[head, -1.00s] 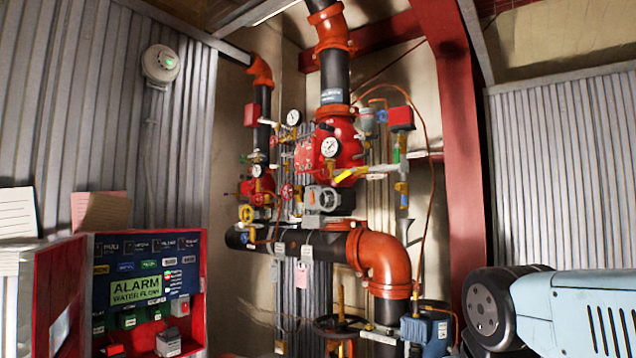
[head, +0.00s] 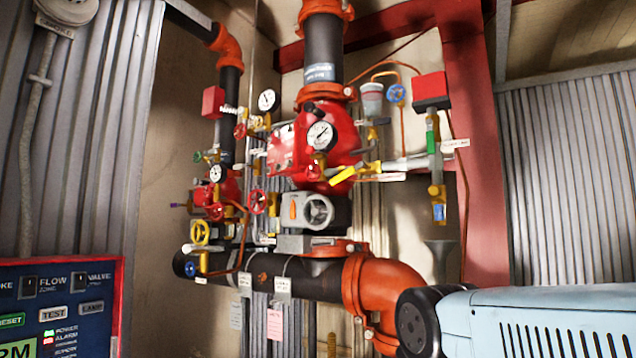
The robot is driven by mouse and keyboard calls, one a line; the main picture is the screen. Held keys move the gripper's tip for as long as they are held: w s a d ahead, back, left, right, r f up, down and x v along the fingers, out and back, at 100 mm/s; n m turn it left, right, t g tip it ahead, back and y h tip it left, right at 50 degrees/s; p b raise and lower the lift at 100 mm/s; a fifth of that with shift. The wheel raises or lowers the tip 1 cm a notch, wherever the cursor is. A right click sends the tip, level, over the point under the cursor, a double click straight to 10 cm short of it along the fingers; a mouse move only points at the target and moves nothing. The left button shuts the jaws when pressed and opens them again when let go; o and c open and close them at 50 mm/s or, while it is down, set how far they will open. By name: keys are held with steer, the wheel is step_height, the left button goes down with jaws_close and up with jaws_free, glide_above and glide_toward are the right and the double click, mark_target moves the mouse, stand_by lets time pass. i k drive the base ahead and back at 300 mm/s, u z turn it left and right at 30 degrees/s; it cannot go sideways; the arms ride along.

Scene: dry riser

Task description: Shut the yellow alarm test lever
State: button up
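The yellow lever (head: 342,176) sits in the middle of the valve assembly, just below and right of the pressure gauge on the red valve body (head: 296,150). It slants, its right end higher than its left, beside brass fittings and a pale horizontal pipe. A white tag hangs to its right, too small to read. My pale blue arm reaches in at the lower right, well apart from the lever. My gripper's fingers are not visible.
A grey handwheel valve (head: 318,211) is below the lever. A green lever (head: 431,136) stands upright at the right under a red box (head: 431,90). A large orange elbow (head: 385,290) lies near my arm.

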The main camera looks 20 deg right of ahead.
mark_target(352, 170)
steer(key=z, duration=0.05)
steer(key=k, duration=1.3)
steer(key=u, duration=0.25)
steer(key=i, duration=0.6)
steer(key=u, duration=0.5)
steer(key=i, duration=0.95)
steer(key=z, duration=0.5)
